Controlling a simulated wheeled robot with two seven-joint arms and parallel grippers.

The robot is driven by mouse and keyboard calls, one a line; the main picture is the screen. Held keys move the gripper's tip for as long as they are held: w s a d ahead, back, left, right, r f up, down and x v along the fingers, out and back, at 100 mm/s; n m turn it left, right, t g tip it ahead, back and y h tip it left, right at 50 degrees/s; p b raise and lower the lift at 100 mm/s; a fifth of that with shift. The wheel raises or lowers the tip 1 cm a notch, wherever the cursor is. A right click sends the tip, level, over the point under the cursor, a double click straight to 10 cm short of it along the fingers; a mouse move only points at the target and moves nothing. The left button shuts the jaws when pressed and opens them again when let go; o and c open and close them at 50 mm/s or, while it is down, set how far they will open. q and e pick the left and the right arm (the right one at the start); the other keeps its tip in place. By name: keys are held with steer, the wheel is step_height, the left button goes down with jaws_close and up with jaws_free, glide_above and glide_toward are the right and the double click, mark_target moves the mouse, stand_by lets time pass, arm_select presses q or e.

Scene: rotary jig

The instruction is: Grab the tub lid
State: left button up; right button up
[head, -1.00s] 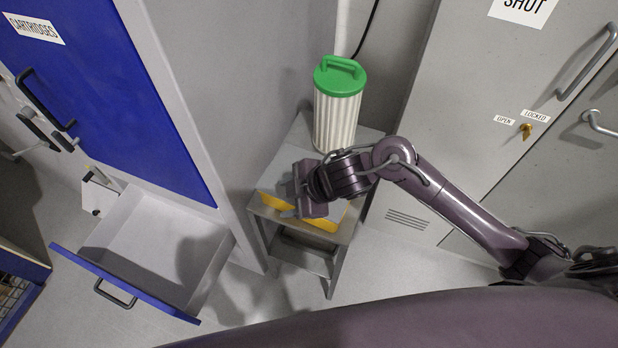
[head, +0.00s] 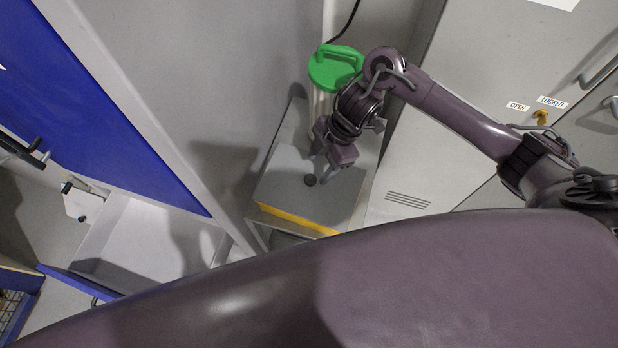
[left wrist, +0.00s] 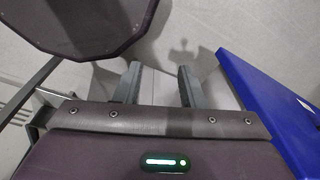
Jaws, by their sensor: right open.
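The tub lid is a flat grey lid (head: 283,185) with a small dark knob (head: 310,180). It lies on a yellow tub (head: 295,220) on a small grey stand in the head view. My right gripper (head: 323,178) points down over the lid, close to the right of the knob. Its jaws are open and hold nothing; whether the fingertips touch the lid I cannot tell. My left gripper (left wrist: 161,86) shows only in the left wrist view, with its fingers apart and nothing between them.
A green-capped filter cartridge (head: 335,68) stands behind the tub, partly hidden by my right arm. A pulled-out drawer (head: 150,240) is at the left, below a blue cabinet door (head: 100,110). Grey lockers (head: 450,130) stand at the right. A blue panel (left wrist: 270,100) is beside my left gripper.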

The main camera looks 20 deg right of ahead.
mark_target(310, 179)
steer(key=shift+s+a+f+p, duration=0.15)
steer(key=shift+a+f+p, duration=0.15)
steer(key=shift+f+p, duration=0.15)
steer(key=shift+s+a+f+p, duration=0.15)
steer(key=shift+a+f+p, duration=0.15)
steer(key=shift+f, duration=0.15)
steer(key=shift+x, duration=0.75)
steer(key=shift+w+a+f, duration=0.1)
steer(key=shift+w+f, duration=0.05)
steer(key=shift+f, duration=0.3)
steer(key=shift+w+f, duration=0.2)
steer(key=shift+f, duration=0.2)
steer(key=c, duration=0.8)
arm_select(q)
steer(key=shift+s+r, duration=0.75)
steer(key=shift+r, duration=0.2)
arm_select(e)
steer(key=shift+r, duration=0.1)
steer(key=c, duration=0.3)
